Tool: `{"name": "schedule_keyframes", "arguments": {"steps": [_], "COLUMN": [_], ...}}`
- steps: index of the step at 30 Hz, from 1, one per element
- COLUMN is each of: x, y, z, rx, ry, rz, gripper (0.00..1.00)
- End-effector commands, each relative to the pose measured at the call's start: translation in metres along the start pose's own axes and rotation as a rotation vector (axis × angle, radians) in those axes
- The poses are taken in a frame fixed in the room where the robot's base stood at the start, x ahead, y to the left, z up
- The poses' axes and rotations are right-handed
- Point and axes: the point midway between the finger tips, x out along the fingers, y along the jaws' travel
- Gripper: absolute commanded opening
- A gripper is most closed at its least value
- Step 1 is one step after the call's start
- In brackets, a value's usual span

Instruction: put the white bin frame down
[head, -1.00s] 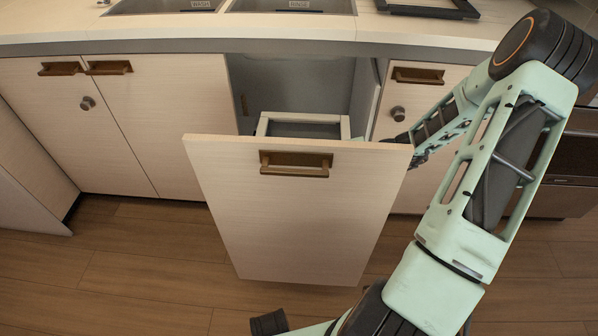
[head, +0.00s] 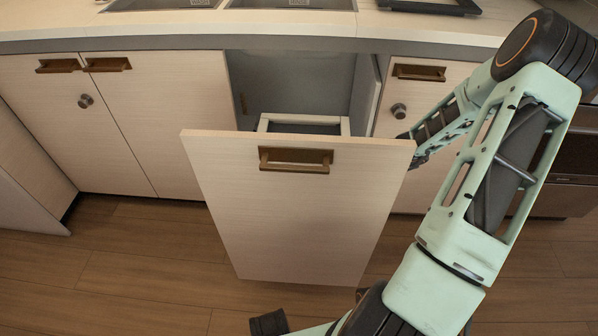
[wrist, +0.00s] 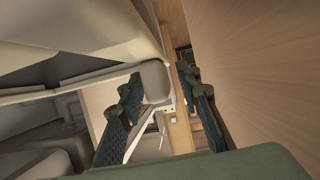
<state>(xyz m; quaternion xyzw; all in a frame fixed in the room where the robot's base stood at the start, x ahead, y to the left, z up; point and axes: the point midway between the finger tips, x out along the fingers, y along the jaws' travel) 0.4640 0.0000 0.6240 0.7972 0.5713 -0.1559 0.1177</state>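The white bin frame (head: 345,126) sits inside the pulled-out bin unit, behind its wooden front panel (head: 290,220). In the head view only its far rim and a bit of its sides show above the panel's top edge. My gripper is hidden behind the panel there. In the wrist view my gripper (wrist: 168,108) has its two dark ridged fingers well apart. A pale rounded piece (wrist: 155,82), which looks like part of the frame, stands between them, nearer the left finger. A gap shows beside the right finger. I cannot tell whether the left finger touches the piece.
The wooden panel is close on the right in the wrist view (wrist: 255,60). Cabinet doors (head: 150,120) flank the opening, with a counter (head: 300,30) and sinks above. The wooden floor (head: 130,255) in front is clear.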

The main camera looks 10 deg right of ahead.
Motion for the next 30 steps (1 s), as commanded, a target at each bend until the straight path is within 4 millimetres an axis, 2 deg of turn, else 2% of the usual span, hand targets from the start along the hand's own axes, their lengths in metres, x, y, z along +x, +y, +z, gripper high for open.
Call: {"name": "schedule_keyframes", "arguments": {"steps": [9,15,21,25,30], "x": [-0.010,-0.062,-0.102,-0.117,-0.125], "y": [0.001,0.002,0.001,0.001,0.000], "z": [-0.017,-0.013,-0.012,-0.012,-0.011], "rx": [0.000,0.001,0.001,-0.001,0.000], "ry": [0.000,-0.001,-0.001,0.001,0.000], "rz": [0.002,0.006,0.004,0.002,0.000], "gripper": [0.31,0.31,0.31,0.31,0.31]}}
